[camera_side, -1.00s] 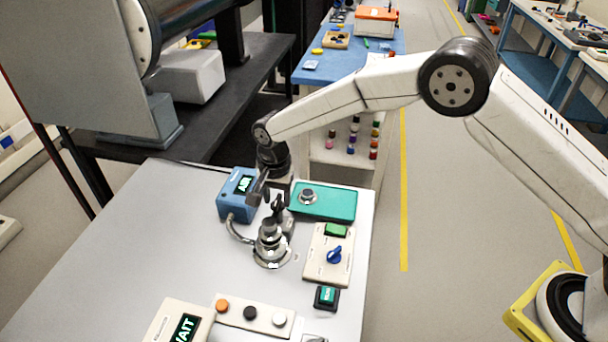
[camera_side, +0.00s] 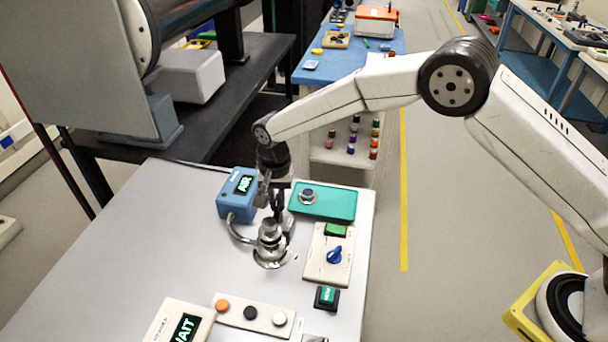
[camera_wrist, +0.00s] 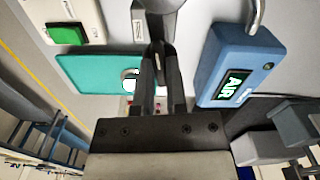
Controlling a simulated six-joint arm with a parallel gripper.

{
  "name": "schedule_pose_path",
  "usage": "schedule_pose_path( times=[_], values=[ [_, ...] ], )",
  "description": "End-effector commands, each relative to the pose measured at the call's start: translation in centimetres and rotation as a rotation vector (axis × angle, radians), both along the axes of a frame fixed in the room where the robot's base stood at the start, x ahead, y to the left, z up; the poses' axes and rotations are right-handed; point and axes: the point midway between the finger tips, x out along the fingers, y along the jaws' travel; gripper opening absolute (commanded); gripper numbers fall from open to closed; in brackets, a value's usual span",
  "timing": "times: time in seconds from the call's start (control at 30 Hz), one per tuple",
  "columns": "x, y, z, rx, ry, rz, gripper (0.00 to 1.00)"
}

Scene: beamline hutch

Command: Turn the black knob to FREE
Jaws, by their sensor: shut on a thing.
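The black knob (camera_wrist: 158,22) shows at the top middle of the wrist view, between the tips of my gripper (camera_wrist: 161,62). Its lower part and any marks around it are hidden. In the side view my gripper (camera_side: 275,200) points down over the round metal fitting (camera_side: 270,246) at the middle of the bench, closed on the dark knob there. The fingers cover most of the knob, and I cannot read which position it is set to. No FREE label is legible.
A blue box (camera_side: 237,207) with a lit AIR display stands close left of my gripper. A teal box (camera_side: 338,204) lies to the right. A panel with a blue knob (camera_side: 334,254) is nearer. The bench's left part (camera_side: 130,260) is clear.

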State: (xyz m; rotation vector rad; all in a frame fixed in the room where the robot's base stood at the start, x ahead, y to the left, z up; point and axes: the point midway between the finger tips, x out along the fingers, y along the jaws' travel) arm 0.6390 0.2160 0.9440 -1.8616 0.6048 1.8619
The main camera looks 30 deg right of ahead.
Motion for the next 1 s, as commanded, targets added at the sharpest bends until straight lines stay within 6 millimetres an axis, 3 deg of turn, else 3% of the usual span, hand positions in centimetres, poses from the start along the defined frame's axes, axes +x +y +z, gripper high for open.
schedule_pose_path(
  times=[1.0],
  values=[
    [0.04,0.01,0.10,0.000,-0.001,0.929,0.00]
  ],
)
